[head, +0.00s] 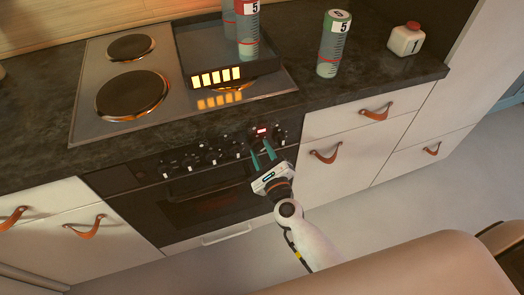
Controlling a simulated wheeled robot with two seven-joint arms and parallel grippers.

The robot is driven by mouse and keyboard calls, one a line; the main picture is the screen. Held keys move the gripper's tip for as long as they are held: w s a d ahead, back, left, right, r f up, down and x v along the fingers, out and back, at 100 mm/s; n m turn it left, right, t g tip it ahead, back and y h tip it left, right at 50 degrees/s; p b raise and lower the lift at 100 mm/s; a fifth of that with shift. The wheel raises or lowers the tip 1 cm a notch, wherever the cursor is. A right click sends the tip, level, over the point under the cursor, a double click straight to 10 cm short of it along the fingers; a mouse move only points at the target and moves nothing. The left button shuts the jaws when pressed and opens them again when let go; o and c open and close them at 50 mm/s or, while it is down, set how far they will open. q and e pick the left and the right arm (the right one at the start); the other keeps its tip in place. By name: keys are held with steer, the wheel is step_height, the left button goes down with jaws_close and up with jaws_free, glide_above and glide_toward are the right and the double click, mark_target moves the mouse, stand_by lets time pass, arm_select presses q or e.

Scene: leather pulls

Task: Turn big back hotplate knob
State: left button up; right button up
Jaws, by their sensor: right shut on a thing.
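The oven's dark front panel carries a row of several black knobs with white marks, including one knob (213,150) near the middle. My right gripper (263,153) has teal fingers and reaches the right part of this row, below a small red-lit spot (262,131). It is shut on a knob there, mostly hidden between the fingertips. Which hotplate this knob serves I cannot tell. The steel hob (85,118) above shows a small hotplate (130,47) at back left and a big hotplate (132,95) at front left. My left gripper is not in view.
A dark bar with lit yellow segments (217,77) stands over the hob's right half, hiding part of it. Canisters marked 5 (248,30) and (333,45) and a white bottle (406,39) stand behind and right. Drawers with leather pulls (325,153) flank the oven.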

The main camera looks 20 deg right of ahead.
steer(key=n+p, duration=0.2)
steer(key=n, duration=0.4)
steer(key=shift+r, duration=0.1)
steer(key=n+p, duration=0.2)
steer(key=n, duration=0.2)
steer(key=shift+n, duration=0.4)
stand_by(0.3)
steer(key=o, duration=0.9)
steer(key=shift+o, duration=0.2)
steer(key=s, duration=1.2)
steer(key=shift+d+b, duration=0.2)
steer(key=shift+b, duration=0.25)
